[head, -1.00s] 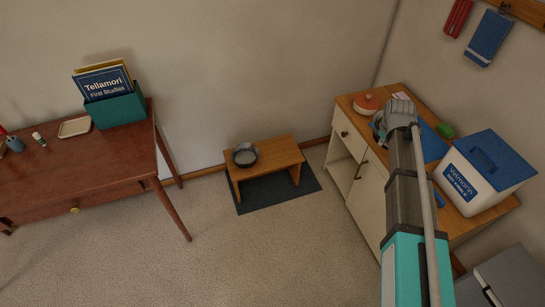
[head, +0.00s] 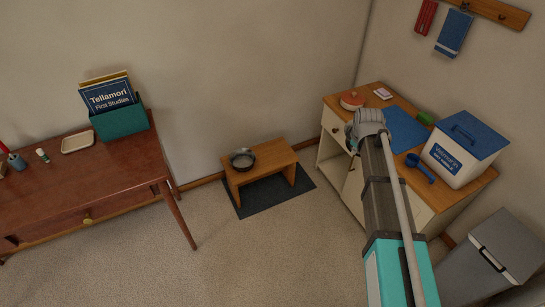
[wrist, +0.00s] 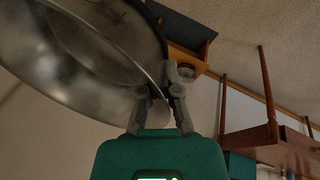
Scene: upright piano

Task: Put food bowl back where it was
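A large grey metal bowl (wrist: 75,65) fills the upper left of the wrist view, tilted in that picture. My gripper (wrist: 162,90) has its fingers at the bowl's rim, one on each side, and appears shut on it. In the head view my arm's end is over the cabinet's left edge; the fingers and the held bowl are mostly hidden behind my wrist. A wooden stand (head: 272,159) stands on a dark mat (head: 246,205) against the wall. Another grey bowl (head: 243,160) sits on the stand's left part; the right part of its top is bare.
The cabinet (head: 398,153) at right holds a red-lidded dish (head: 352,99), a blue mat (head: 407,128), a blue scoop (head: 420,167) and a white bin (head: 456,158). A grey bin (head: 490,255) stands at lower right. A desk (head: 110,180) is at left. Carpet before the stand is clear.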

